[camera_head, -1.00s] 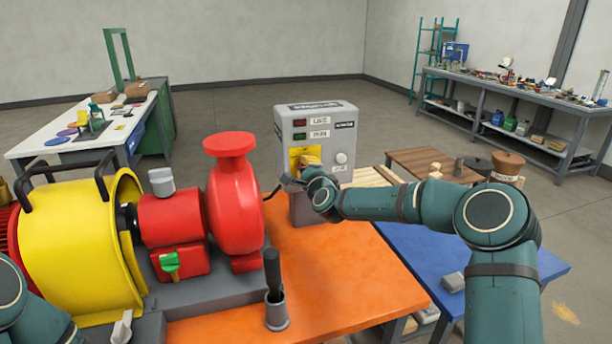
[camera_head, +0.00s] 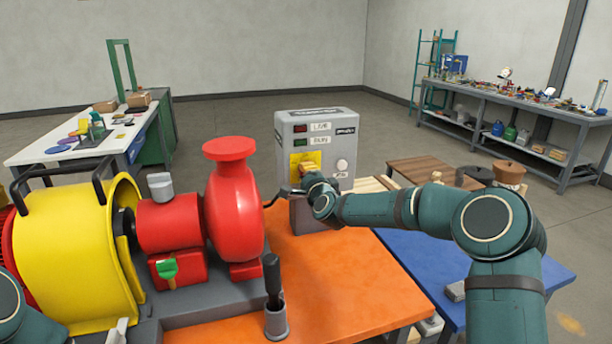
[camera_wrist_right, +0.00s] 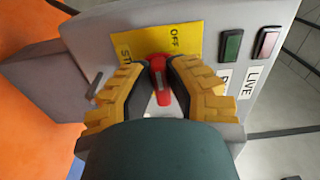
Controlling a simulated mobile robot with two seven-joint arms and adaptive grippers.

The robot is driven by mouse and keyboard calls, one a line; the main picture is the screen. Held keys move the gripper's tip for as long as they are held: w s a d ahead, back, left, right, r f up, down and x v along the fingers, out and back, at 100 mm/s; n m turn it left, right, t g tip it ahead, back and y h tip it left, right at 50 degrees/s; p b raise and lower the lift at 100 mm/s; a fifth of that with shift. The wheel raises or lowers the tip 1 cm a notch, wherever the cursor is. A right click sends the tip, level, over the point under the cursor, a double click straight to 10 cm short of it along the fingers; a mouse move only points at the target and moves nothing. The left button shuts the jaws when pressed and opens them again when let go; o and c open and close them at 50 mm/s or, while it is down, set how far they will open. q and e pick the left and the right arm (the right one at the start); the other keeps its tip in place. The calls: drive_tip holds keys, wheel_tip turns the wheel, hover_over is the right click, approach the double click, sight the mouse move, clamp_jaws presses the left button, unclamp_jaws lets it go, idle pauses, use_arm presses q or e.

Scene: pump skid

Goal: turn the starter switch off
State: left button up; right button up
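The starter box (camera_head: 316,128) is a grey cabinet with a yellow switch plate (camera_head: 314,157) on its front. In the right wrist view, the starter switch (camera_wrist_right: 160,80) is a red handle in front of the yellow plate, which carries the word OFF (camera_wrist_right: 175,40). My right gripper (camera_wrist_right: 162,66) has its yellow fingers on both sides of the red handle, with the tips close against it. It also shows at the box front in the head view (camera_head: 308,172), where its wrist hides part of the switch. My left gripper is out of view.
A red pump (camera_head: 233,205) and yellow guard (camera_head: 75,260) stand left of the box. A blue table (camera_head: 430,268) lies under my right arm. A white push button (camera_head: 342,165) sits right of the switch.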

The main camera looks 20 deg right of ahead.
drive_tip(key=o, duration=0.4)
drive_tip(key=s, duration=1.2)
drive_tip(key=shift+d, duration=0.2)
